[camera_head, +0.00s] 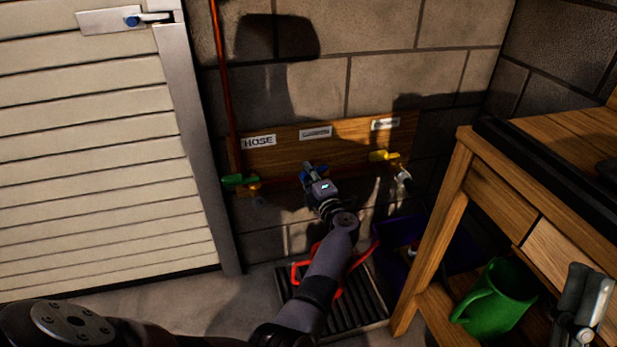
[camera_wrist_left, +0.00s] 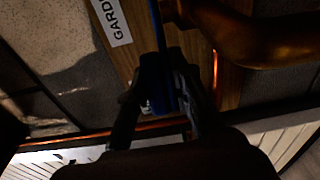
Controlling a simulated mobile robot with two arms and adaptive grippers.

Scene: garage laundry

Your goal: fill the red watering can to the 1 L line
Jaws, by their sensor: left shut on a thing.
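My left gripper (camera_head: 314,176) is at the middle tap on the wooden board. It is shut on the blue tap handle (camera_wrist_left: 161,60), which stands between its fingers in the left wrist view. The red watering can (camera_head: 297,272) is on the floor grate below, mostly hidden behind my left arm; only red edges and handle parts show. Its 1 L line and water level cannot be seen, and I cannot make out any water flow. My right gripper (camera_head: 582,310) is at the lower right edge, partly cut off; its jaw state is unclear.
The board (camera_head: 350,133) also carries a green-handled tap (camera_head: 240,181) under the HOSE label and a yellow-handled tap (camera_head: 383,156). A dark slatted grate (camera_head: 362,312) lies below. A wooden bench (camera_head: 452,190) with a green jug (camera_head: 497,303) stands at the right. A purple container (camera_head: 395,232) sits behind it.

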